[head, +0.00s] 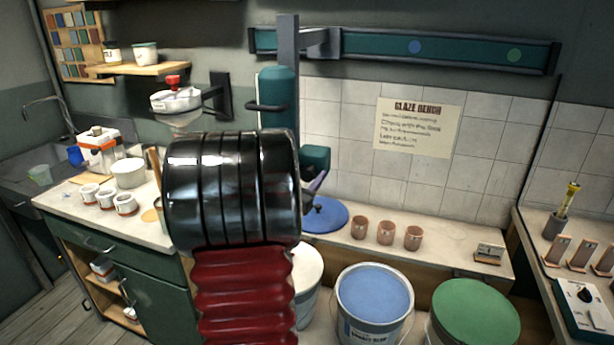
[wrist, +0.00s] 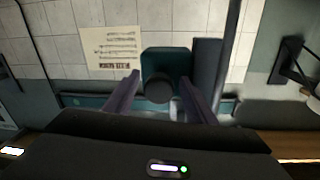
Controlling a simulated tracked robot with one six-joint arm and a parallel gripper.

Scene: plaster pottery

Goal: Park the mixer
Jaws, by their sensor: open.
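The mixer appears to be the teal cylinder (head: 278,100) with a dark looped handle (head: 266,107) on a grey upright post at the left part of the wall rail (head: 400,46). The rail carries a blue dot (head: 415,47) and a green dot (head: 514,55). A teal block (head: 316,158) is low beside the post. In the wrist view, which is upside down, this block (wrist: 166,60) has a dark round knob (wrist: 160,89). My gripper (wrist: 160,80) is open, its purple fingers either side of the knob. Contact cannot be told. My arm hides the mixer's lower part.
A blue-filled bucket (head: 374,300) and a green-topped bucket (head: 475,313) stand in front. Several clay cups (head: 386,232) sit on the back bench right of a blue disc (head: 325,215). A side bench with a small control box (head: 588,305) borders the right.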

